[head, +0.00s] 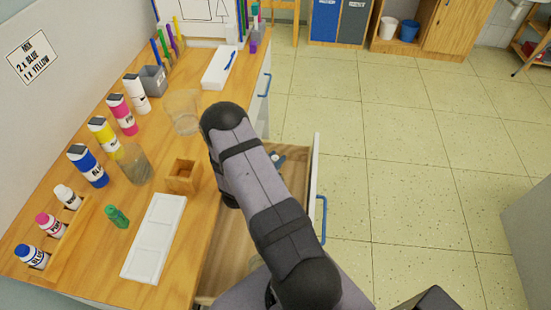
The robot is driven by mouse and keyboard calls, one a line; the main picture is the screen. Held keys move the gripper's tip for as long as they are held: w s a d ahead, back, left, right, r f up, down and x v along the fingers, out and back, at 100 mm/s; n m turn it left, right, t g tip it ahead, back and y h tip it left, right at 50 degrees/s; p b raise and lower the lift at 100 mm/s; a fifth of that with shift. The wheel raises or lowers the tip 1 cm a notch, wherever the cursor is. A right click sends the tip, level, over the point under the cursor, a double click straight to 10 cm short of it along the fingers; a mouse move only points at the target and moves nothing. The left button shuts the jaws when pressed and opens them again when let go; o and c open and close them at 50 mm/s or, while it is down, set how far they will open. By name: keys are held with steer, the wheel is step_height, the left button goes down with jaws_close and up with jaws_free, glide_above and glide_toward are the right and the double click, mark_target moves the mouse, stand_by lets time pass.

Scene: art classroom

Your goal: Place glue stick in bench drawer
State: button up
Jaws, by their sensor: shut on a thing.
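The bench drawer (235,262) is pulled open on the right side of the wooden bench. Its white front has a blue handle (322,215). My arm crosses over the drawer and hides much of its inside. My gripper cannot be made out behind the arm, so I cannot see what it holds. I cannot pick out a glue stick for certain. A small green container (117,216) stands on the bench left of the white palette; I cannot tell what it is. A small dark bluish item (277,158) shows at the drawer's far end, partly hidden by my arm.
The bench top (190,218) holds a white palette (155,238), a small wooden box (182,177), clear cups (184,112), several paint bottles (88,166) along the left, and a white tray (221,67) farther back. The floor on the right is clear.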

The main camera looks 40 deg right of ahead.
steer(key=shift+f, duration=0.1)
steer(key=o, duration=1.1)
steer(key=shift+c, duration=0.2)
